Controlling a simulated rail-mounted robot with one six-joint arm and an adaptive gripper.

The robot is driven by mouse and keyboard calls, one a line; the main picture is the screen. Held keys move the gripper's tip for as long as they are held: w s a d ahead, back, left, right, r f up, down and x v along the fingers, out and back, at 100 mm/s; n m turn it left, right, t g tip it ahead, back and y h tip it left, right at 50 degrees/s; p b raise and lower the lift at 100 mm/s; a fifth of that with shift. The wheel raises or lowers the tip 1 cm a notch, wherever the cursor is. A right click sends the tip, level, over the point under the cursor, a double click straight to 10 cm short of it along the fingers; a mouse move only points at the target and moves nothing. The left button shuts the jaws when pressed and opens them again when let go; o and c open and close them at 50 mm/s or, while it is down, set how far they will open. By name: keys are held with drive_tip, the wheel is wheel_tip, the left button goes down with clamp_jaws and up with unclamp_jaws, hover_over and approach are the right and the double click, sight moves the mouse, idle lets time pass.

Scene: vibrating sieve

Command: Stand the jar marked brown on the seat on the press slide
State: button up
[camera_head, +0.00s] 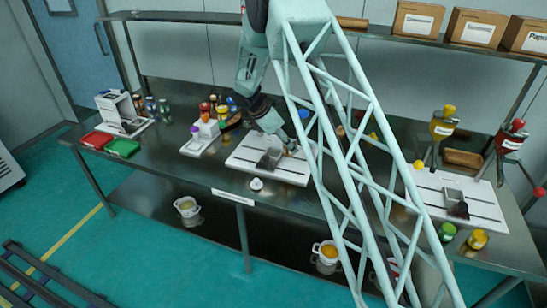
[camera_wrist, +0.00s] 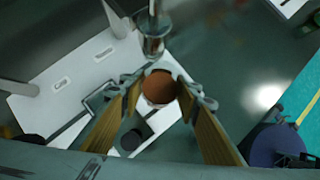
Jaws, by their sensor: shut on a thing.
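My gripper (camera_wrist: 160,92) is shut on a jar with a round brown top (camera_wrist: 158,87), seen from above between the two fingers in the wrist view. In the head view my gripper (camera_head: 290,147) is over a white slotted board (camera_head: 245,160) on the middle of the bench. The jar cannot be made out clearly there. The board also shows in the wrist view (camera_wrist: 30,105), left of and below the jar. A square metal frame (camera_wrist: 93,100) and a dark round piece (camera_wrist: 131,139) are beside the held jar in that view. I cannot tell which part is the seat.
A metallic cylinder (camera_wrist: 153,43) stands just beyond the jar. A small white-and-dark item (camera_head: 257,184) is at the bench front. A second slotted board (camera_head: 485,208) is at the right. Several coloured jars and red and green trays (camera_head: 122,148) occupy the left.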

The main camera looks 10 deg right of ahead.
drive_tip(key=w+a+r+n+t+y+b, duration=0.1)
drive_tip(key=w+a+n+t, duration=0.1)
drive_tip(key=w+n, duration=0.2)
drive_tip(key=w+a+r+n+t+y+b, duration=0.1)
drive_tip(key=w+a+r+n+t+y, duration=0.1)
drive_tip(key=w+n, duration=0.3)
drive_tip(key=shift+w+a+r, duration=0.3)
drive_tip(key=shift+w+a, duration=0.2)
drive_tip(key=shift+a, duration=0.05)
drive_tip(key=b, duration=0.2)
hover_over(274, 153)
drive_tip(key=shift+s+a+f, duration=0.1)
drive_tip(key=shift+f, duration=1.5)
drive_tip(key=shift+s+a+f, duration=0.1)
drive_tip(key=shift+f, duration=1.45)
drive_tip(key=shift+f+b, duration=0.7)
drive_tip(key=shift+f, duration=1.15)
drive_tip(key=shift+f, duration=0.1)
drive_tip(key=o, duration=0.7)
drive_tip(key=shift+o, duration=0.8)
